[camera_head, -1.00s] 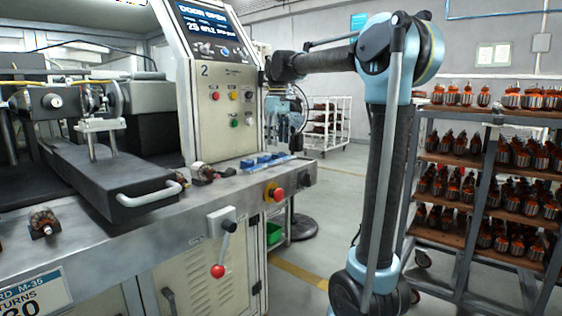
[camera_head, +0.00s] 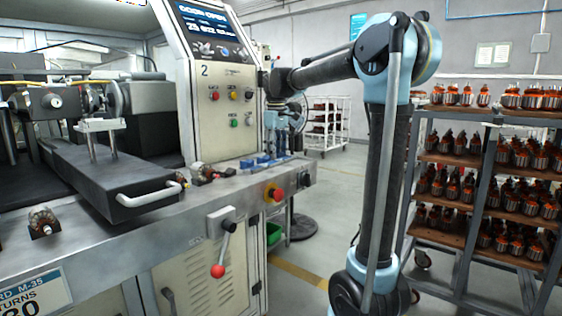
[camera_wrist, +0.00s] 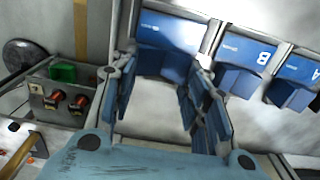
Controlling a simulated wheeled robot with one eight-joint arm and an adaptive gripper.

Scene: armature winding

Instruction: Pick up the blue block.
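Several blue blocks stand in a row on the grey bench; in the wrist view the leftmost block (camera_wrist: 168,34) is at the top, a middle one (camera_wrist: 243,52) bears a white B, and another (camera_wrist: 294,78) is at the right edge. My gripper (camera_wrist: 166,76) is open, with its blue fingertips on either side of the leftmost block's near end. I cannot tell if they touch it. In the head view my gripper (camera_head: 280,148) points down at the blue blocks (camera_head: 250,162) and partly hides them.
A red knob (camera_head: 275,193) sits on the bench's front face near the right end. Armatures (camera_head: 42,221) lie on the bench further left. A loaded rack (camera_head: 470,200) stands at the right.

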